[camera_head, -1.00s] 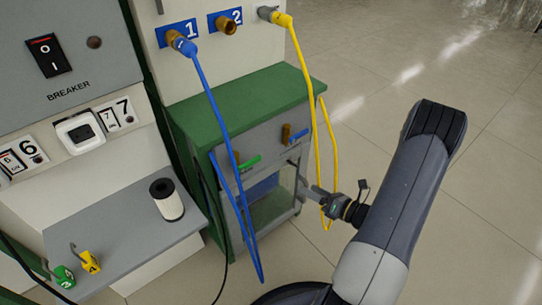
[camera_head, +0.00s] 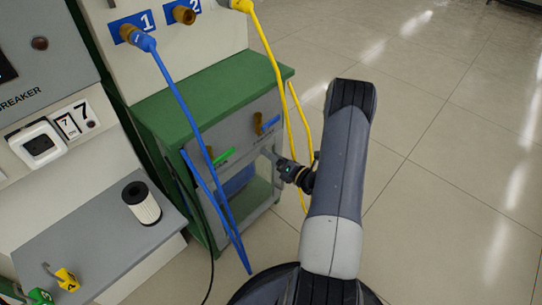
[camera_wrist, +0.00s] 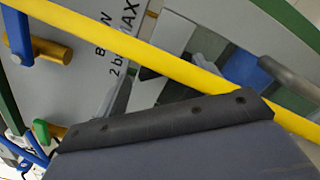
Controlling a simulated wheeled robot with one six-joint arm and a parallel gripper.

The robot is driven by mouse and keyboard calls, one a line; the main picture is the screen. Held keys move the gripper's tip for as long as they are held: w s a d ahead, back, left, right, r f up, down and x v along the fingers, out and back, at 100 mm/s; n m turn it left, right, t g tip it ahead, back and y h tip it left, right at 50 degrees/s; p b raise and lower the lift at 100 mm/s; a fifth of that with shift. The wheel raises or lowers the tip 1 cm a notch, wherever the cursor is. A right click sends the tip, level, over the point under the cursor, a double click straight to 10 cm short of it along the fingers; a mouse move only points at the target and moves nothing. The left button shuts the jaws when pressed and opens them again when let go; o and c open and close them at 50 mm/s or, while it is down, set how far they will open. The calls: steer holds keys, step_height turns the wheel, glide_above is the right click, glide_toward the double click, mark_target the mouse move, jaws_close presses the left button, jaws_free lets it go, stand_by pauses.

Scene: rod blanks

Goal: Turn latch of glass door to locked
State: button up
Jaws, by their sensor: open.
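The glass door (camera_head: 258,190) is on the front of the green-topped cabinet (camera_head: 205,105), below two valves, with a blue item (camera_head: 238,181) behind it. My gripper (camera_head: 270,156) is at the cabinet's front, near the door's upper right part. It is open, and nothing shows between its jaws. In the wrist view a grey rounded bar (camera_wrist: 290,82) crosses the right side; I cannot tell if it is the door's handle or latch. I cannot make out the latch or its position, as my gripper and the yellow hose (camera_wrist: 160,58) cover much of that area.
The yellow hose (camera_head: 268,60) hangs close beside my gripper. A blue hose (camera_head: 190,100) hangs across the cabinet's left front. A blue-handled valve (camera_head: 265,123) and a green-handled valve (camera_head: 220,157) sit above the door. A shelf (camera_head: 95,235) stands left; open floor lies right.

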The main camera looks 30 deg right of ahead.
steer(key=shift+w+a, duration=0.25)
steer(key=shift+w, duration=0.4)
steer(key=shift+c, duration=0.4)
steer(key=c, duration=0.9)
